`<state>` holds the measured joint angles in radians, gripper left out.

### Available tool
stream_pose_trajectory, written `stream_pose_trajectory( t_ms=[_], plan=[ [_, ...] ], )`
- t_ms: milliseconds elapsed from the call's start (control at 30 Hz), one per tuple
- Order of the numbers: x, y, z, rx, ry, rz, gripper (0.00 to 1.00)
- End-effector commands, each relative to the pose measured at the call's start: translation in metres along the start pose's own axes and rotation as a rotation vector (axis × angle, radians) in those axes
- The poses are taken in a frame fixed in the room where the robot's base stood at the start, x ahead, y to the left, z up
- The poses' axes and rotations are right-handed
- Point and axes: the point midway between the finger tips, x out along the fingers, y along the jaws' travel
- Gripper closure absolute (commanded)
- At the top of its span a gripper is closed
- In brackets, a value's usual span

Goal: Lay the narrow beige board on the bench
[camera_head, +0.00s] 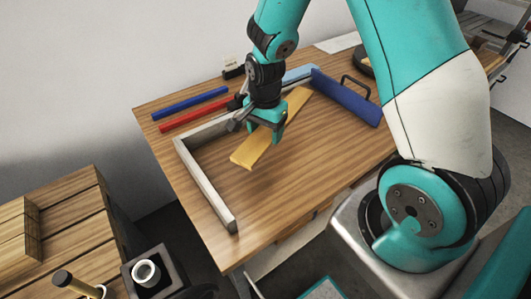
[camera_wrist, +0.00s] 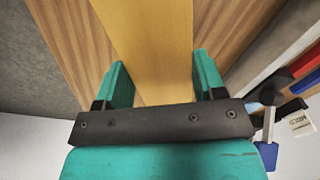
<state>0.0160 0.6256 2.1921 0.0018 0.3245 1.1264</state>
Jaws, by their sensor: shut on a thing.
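The narrow beige board (camera_head: 247,152), yellowish in this light, runs diagonally over the wooden bench (camera_head: 290,190) in the head view. My gripper (camera_head: 265,121) is above the board's middle with its fingers down on either side, shut on it. In the wrist view, the board (camera_wrist: 155,38) passes between the two teal fingers of my gripper (camera_wrist: 161,85). The fingers hide part of the board. A dark shadow lies beside its near end; I cannot tell for sure whether it touches the bench.
A grey rail (camera_head: 207,187) runs along the bench's left side, and a dark blue rail (camera_head: 345,97) is at the right. Loose blue (camera_head: 190,103) and red (camera_head: 194,122) bars lie at the back left. The front of the bench is clear.

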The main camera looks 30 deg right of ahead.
Motion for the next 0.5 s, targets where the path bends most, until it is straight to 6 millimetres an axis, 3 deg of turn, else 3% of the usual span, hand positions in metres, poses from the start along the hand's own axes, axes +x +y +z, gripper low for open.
stream_pose_trajectory(
  t_ms=[133,500],
  plan=[
    [0.035,0.001,0.000,0.001,-0.001,0.003,0.72],
    [0.079,0.001,-0.001,0.001,-0.001,0.002,0.72]
  ],
)
